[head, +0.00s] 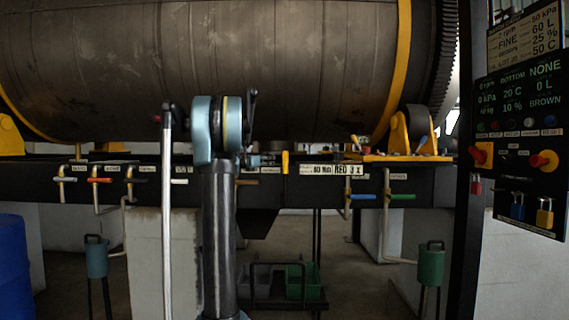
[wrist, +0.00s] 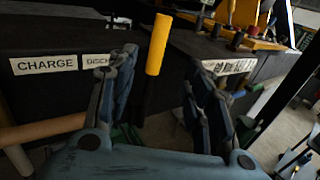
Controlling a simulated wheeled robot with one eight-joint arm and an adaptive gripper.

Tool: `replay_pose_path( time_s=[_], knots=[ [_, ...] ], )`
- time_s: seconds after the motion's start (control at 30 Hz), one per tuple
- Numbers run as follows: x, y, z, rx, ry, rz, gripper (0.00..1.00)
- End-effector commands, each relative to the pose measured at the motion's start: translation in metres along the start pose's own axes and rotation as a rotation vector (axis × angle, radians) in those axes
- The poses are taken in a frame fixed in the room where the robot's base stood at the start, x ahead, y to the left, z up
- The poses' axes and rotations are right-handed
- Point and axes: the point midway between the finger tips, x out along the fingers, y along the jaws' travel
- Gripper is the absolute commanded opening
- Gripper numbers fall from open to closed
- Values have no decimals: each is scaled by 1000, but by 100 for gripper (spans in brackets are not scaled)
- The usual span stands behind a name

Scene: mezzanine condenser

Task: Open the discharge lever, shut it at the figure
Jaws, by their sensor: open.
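A yellow upright lever handle (wrist: 157,45) stands at the beam's edge, just right of a plate (wrist: 97,60) whose visible letters begin "DISC". It also shows in the head view (head: 285,162), right of my arm. My gripper (wrist: 160,72) is open, with a finger on either side of the lever's lower part in the wrist view; I see no clear contact. In the head view my arm hides much of the gripper. The status panel (head: 519,120) at the right reads 20 C, 0 L and BROWN; the board above it (head: 524,38) reads FINE, 60 L, 25 %, 50 C.
A large drum (head: 280,65) lies above the dark beam (head: 330,190). A "CHARGE" plate (wrist: 43,64) sits above a brown bar (wrist: 40,131) at left. Several coloured valve handles line the beam, including a green one (head: 402,197). A blue barrel (head: 12,265) stands far left.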

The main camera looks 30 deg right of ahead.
Motion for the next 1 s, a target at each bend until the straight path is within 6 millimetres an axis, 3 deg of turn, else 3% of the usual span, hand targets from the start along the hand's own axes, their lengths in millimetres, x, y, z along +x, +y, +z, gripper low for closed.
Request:
replay_pose_path(
  time_s=[0.27, 1.0],
  knots=[
    [29, 1, 1, -10, -4, -1, 46],
    [153, 1, 1, -7, -3, 1, 46]
  ],
)
